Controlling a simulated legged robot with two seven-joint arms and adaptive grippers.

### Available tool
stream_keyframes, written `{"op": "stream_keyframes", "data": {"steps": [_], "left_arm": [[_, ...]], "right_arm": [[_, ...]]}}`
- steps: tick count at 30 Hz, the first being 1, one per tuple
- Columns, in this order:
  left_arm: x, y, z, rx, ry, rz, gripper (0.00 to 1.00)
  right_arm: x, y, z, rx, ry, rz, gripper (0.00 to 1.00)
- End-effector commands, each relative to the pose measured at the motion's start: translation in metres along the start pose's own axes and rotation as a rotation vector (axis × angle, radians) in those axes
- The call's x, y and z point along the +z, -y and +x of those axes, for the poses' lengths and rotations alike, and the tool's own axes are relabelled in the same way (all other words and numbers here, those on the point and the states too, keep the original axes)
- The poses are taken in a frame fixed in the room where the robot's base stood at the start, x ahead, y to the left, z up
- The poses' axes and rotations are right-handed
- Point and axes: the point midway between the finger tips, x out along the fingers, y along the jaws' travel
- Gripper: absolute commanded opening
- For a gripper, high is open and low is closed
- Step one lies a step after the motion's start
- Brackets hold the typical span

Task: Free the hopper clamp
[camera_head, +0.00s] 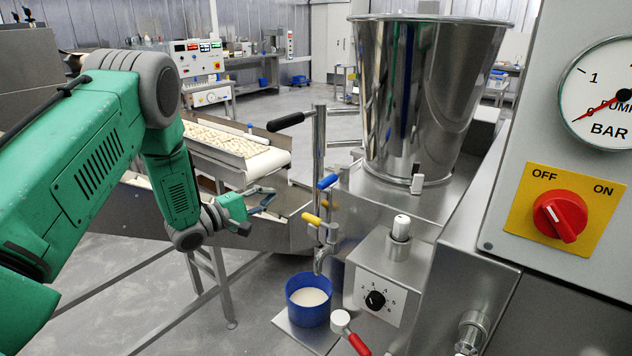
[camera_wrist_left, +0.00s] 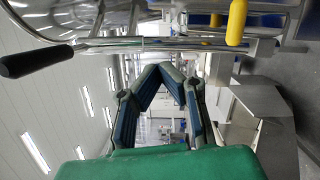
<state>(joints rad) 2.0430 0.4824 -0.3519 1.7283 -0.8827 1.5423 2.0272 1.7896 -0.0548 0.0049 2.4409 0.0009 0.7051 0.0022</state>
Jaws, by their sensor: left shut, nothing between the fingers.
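The steel hopper (camera_head: 425,95) stands upright on the machine top. A small clamp-like part with a white lower end (camera_head: 417,180) sits at the front of its base; whether it is fastened cannot be told. A lever with a black grip (camera_head: 285,122) sticks out left from a steel post. The black grip also shows in the wrist view (camera_wrist_left: 35,60). My left gripper (camera_head: 268,200) is shut and empty, left of the post and below the black grip, apart from both. Its fingertips meet in the wrist view (camera_wrist_left: 158,68). My right gripper is not in view.
Blue (camera_head: 327,181) and yellow (camera_head: 312,219) valve handles are on the post. Below stands a blue cup (camera_head: 309,300) of pale contents. A dial (camera_head: 375,300), a red-handled lever (camera_head: 358,343) and a red switch (camera_head: 560,216) are nearby. A conveyor (camera_head: 270,162) carries pasta behind my arm.

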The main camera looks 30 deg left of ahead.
Motion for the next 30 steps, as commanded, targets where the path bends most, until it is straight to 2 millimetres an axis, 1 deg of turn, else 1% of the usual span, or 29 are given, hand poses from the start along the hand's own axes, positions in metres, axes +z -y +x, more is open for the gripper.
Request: {"op": "stream_keyframes", "data": {"steps": [7, 11, 14, 21, 23, 24, 27, 30], "left_arm": [[-0.002, 0.002, 0.004, -0.001, 0.0, 0.0, 0.0], [-0.005, 0.002, 0.017, 0.0, 0.001, -0.001, 0.0], [-0.005, 0.002, 0.036, -0.001, 0.002, -0.001, 0.0], [-0.003, 0.002, 0.088, -0.001, 0.003, 0.001, 0.0], [-0.003, 0.002, 0.1, 0.0, 0.002, 0.001, 0.0], [0.004, 0.002, 0.104, -0.003, 0.003, -0.003, 0.0], [0.021, 0.0, 0.106, -0.003, 0.002, -0.002, 0.0], [0.03, 0.0, 0.108, -0.002, 0.001, -0.002, 0.0]], "right_arm": [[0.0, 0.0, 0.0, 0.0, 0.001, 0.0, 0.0], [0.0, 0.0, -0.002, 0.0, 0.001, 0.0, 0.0], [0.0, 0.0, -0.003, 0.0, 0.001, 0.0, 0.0], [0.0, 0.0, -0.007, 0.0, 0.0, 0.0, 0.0], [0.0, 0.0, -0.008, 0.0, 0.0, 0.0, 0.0], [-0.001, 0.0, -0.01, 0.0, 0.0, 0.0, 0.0], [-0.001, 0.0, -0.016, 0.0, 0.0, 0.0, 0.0], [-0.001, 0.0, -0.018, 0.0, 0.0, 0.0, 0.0]]}}
